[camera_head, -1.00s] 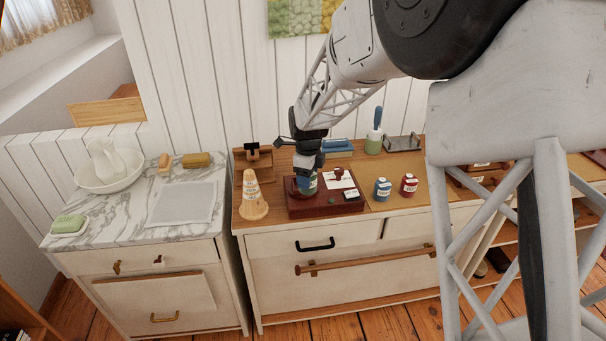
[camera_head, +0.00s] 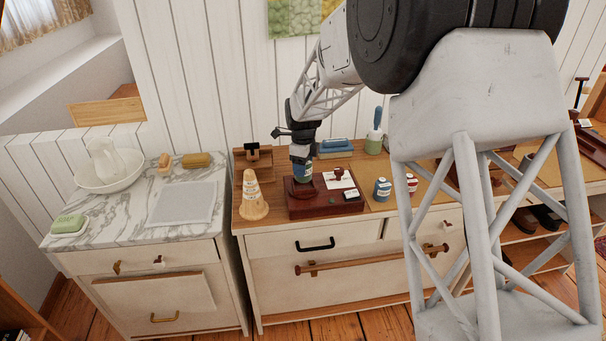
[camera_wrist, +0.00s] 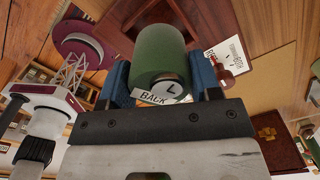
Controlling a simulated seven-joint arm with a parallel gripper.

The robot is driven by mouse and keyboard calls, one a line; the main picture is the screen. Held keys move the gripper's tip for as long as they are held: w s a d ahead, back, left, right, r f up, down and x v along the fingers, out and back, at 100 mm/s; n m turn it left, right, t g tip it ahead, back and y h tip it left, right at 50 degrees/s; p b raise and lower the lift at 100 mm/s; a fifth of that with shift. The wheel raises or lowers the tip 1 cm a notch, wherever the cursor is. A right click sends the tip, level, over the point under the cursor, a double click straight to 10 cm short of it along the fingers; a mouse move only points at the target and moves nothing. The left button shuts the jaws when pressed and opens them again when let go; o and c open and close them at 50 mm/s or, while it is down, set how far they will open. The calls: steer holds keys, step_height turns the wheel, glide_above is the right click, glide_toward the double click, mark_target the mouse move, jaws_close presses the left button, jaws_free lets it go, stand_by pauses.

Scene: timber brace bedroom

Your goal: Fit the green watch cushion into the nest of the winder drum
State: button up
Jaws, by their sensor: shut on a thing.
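My gripper (camera_head: 303,172) is shut on the green watch cushion (camera_wrist: 158,50). In the head view the held cushion is small and mostly hidden by the fingers. It is above the left part of a dark red wooden box (camera_head: 325,209), which appears to be the winder. The drum's nest cannot be made out under the gripper. A contact between cushion and box cannot be told.
A white card (camera_head: 338,179) lies on the box's right part. A tan cone (camera_head: 252,196) stands close on the left. A blue jar (camera_head: 382,189) and a partly hidden red jar (camera_head: 412,183) stand right. A brown stand (camera_head: 252,160) and green cup (camera_head: 374,142) are behind.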

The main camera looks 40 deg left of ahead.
steer(key=shift+f, duration=0.1)
steer(key=shift+f, duration=1.65)
steer(key=shift+f, duration=0.15)
steer(key=o, duration=1)
step_height(320, 180, up, 12)
steer(key=shift+r, duration=0.15)
